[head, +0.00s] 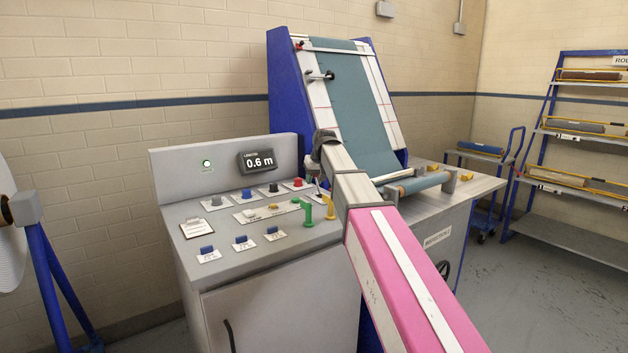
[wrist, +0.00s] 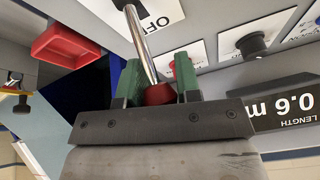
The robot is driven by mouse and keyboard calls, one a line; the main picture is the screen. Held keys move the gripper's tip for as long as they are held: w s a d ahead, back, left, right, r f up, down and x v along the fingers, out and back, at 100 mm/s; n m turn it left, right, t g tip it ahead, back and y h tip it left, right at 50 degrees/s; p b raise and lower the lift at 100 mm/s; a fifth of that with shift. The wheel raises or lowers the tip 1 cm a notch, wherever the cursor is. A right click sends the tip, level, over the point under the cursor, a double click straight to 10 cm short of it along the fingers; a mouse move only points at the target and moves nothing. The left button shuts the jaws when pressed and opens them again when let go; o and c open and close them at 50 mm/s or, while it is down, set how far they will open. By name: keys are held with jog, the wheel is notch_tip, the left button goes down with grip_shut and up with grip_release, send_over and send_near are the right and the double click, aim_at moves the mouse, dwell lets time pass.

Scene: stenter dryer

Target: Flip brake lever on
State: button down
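The brake lever (wrist: 143,45) is a metal rod with a red knob (wrist: 158,94) at its end, rising from the panel by a white "OFF" label (wrist: 152,17) in the wrist view. My gripper (wrist: 159,82) has its green fingers on both sides of the knob, which fills the gap between them. The lever leans in the wrist view. In the head view my gripper (head: 313,165) is over the right rear of the control panel (head: 190,250), largely hidden by my arm. The lever is only partly visible there.
A green handle (head: 307,214) and a yellow handle (head: 329,207) stand close to the lever. Several knobs and switches cover the panel. A display (head: 258,161) reads 0.6 m. A red square part (wrist: 66,41) sits near the fingers. The inclined fabric feed (head: 355,105) rises behind.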

aim_at(317, 181)
jog(key=shift+s, duration=0.1)
jog(key=s+t+y, duration=0.1)
jog(key=s+d+r+t+y, duration=0.1)
jog(key=t, duration=0.1)
jog(key=shift+s+d, duration=0.2)
jog(key=shift+d, duration=0.1)
jog(key=shift+s+d+r+t+y, duration=0.1)
jog(key=shift+s+d+t+y, duration=0.25)
jog(key=shift+t, duration=0.3)
jog(key=shift+s+d+t+y, duration=0.15)
jog(key=shift+s+t+y, duration=0.2)
jog(key=shift+t+y, duration=0.25)
jog(key=shift+s+d+r+t+y, duration=0.1)
jog(key=shift+s+d+t+y, duration=0.2)
jog(key=shift+t, duration=0.45)
jog(key=c, duration=0.8)
grip_release()
jog(key=shift+s, duration=0.1)
jog(key=v, duration=1)
jog(key=shift+s+d+r, duration=0.15)
jog(key=shift+s+d, duration=0.1)
jog(key=shift+d, duration=0.05)
